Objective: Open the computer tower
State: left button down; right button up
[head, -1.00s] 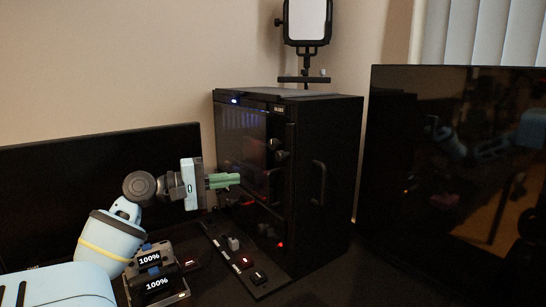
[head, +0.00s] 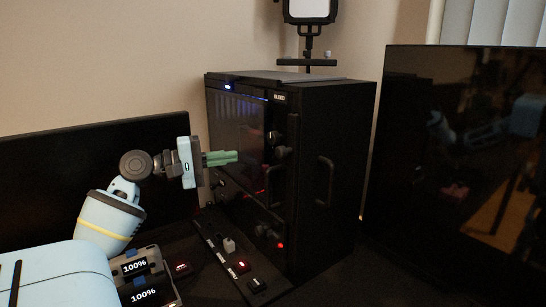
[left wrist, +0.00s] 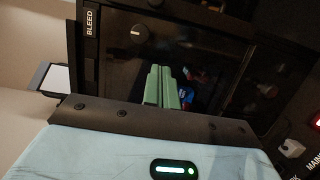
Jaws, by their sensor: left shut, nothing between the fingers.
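The computer tower (head: 335,180) is a tall black case in the middle of the head view. Its dark glass side panel (head: 238,135) faces my left arm and looks closed. A vertical handle (head: 325,181) is on its right-hand face, and dark knobs are near the glass panel's right edge. My left gripper (head: 235,157) has green fingers, is shut and empty, and points at the glass panel. In the left wrist view the green fingers (left wrist: 160,88) are together in front of the panel, below a round knob (left wrist: 140,33). I cannot tell whether they touch the glass. My right gripper is out of view.
A dark monitor (head: 460,150) stands to the right, and another dark screen (head: 60,170) stands behind my left arm. A switch panel (head: 240,262) lies before the tower. Boxes reading 100% (head: 143,294) are at lower left. A lamp (head: 309,12) stands behind.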

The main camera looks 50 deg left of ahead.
pick_arm(q)
jog(key=w+d+p, duration=0.2)
jog(key=w+d, duration=0.5)
jog(key=w, duration=0.2)
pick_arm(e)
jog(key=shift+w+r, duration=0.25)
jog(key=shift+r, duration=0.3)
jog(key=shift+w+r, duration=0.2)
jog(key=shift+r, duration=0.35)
pick_arm(q)
jog(key=shift+w+d+f, duration=0.1)
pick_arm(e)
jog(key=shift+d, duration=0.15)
